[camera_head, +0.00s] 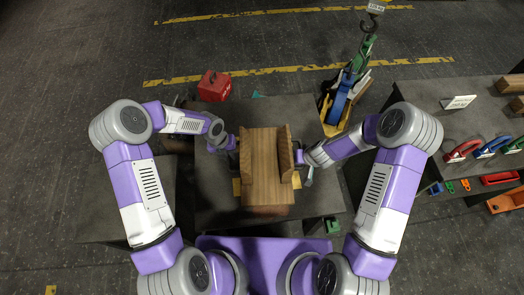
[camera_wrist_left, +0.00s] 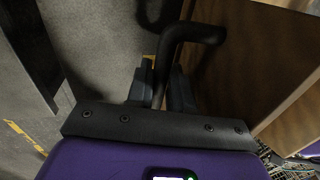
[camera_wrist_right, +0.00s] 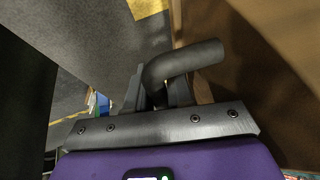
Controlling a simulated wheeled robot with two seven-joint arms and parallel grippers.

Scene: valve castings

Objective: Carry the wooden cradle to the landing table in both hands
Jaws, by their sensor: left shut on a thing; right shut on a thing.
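The wooden cradle (camera_head: 262,170) is a brown box-like piece with a raised board along its right side, seen from above in the head view. It is between my two grippers, over a dark grey table (camera_head: 215,190). My left gripper (camera_head: 231,143) is at its left side, and in the left wrist view the jaws (camera_wrist_left: 160,85) are shut on a dark bent handle (camera_wrist_left: 190,35). My right gripper (camera_head: 301,158) is at its right side, and in the right wrist view the jaws (camera_wrist_right: 157,90) are shut on a similar handle (camera_wrist_right: 190,60). I cannot tell whether the cradle touches the table.
A red toolbox (camera_head: 214,86) stands beyond the table. A blue, green and yellow hoist-like stand (camera_head: 345,95) is behind to the right. A grey table at right holds a white sign (camera_head: 458,102) and red and blue clamps (camera_head: 462,151). Open floor lies at the back.

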